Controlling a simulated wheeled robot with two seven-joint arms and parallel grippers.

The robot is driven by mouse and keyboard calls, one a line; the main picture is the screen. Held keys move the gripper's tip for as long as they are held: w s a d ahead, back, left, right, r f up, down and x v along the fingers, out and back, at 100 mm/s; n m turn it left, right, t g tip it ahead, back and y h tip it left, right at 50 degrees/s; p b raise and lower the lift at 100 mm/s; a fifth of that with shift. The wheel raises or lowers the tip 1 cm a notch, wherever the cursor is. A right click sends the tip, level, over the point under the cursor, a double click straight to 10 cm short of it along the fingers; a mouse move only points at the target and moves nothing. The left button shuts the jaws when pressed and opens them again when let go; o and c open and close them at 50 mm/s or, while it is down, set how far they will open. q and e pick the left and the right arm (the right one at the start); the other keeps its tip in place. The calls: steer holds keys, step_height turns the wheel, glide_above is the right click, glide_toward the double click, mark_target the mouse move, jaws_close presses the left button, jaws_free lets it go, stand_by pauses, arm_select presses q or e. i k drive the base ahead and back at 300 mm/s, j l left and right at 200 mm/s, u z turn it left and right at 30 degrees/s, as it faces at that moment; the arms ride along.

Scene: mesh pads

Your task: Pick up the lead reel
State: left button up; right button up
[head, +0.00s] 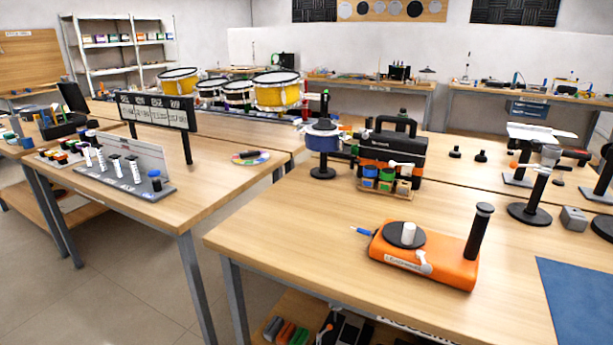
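No label that I can read names a lead reel. A blue drum-like reel (322,136) with a pale top stands upright on a black stand, toward the back of the front right table (300,227). Small blue, green and orange spools (387,175) sit in a wooden rack to its right, in front of a black and orange case (392,146). I cannot tell which of these is the lead reel. Neither of my grippers shows in the head view.
An orange device (425,262) with a black disc and upright black post stands near the front of the table. A blue mat (575,300) lies at the right. A black round-based stand (530,212) is behind it. Bare tabletop lies left of the orange device.

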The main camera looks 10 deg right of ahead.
mark_target(455, 262)
steer(key=i+j+z, duration=0.1)
steer(key=i+z, duration=0.25)
steer(key=i+j+z, duration=0.2)
steer(key=z, duration=0.2)
steer(key=i+j, duration=0.05)
steer(key=i, duration=0.05)
